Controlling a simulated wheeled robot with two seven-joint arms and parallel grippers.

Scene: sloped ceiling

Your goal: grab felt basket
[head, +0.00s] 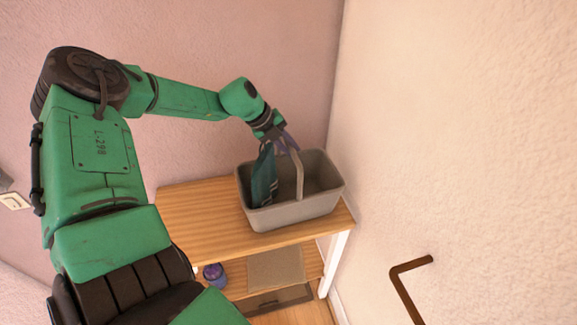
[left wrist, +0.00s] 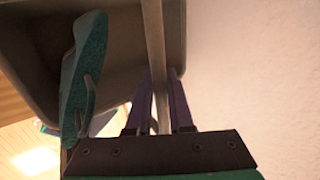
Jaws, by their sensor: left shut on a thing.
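The felt basket (head: 290,211) is grey, with a tall arched handle (head: 299,178), and is at the right end of the wooden shelf's top. From the head view I cannot tell whether it rests on the top or is slightly raised. My left gripper (head: 289,146) reaches down from the upper left, its purple fingers shut on the handle. In the left wrist view the handle (left wrist: 154,45) passes between the fingers (left wrist: 160,95), with the basket's grey wall (left wrist: 115,40) behind. My right gripper is out of view.
The wooden shelf top (head: 195,212) is bare to the left. A blue-purple jar (head: 214,274) is on the lower shelf. Walls stand close behind and right. A brown bar (head: 409,266) is at the right.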

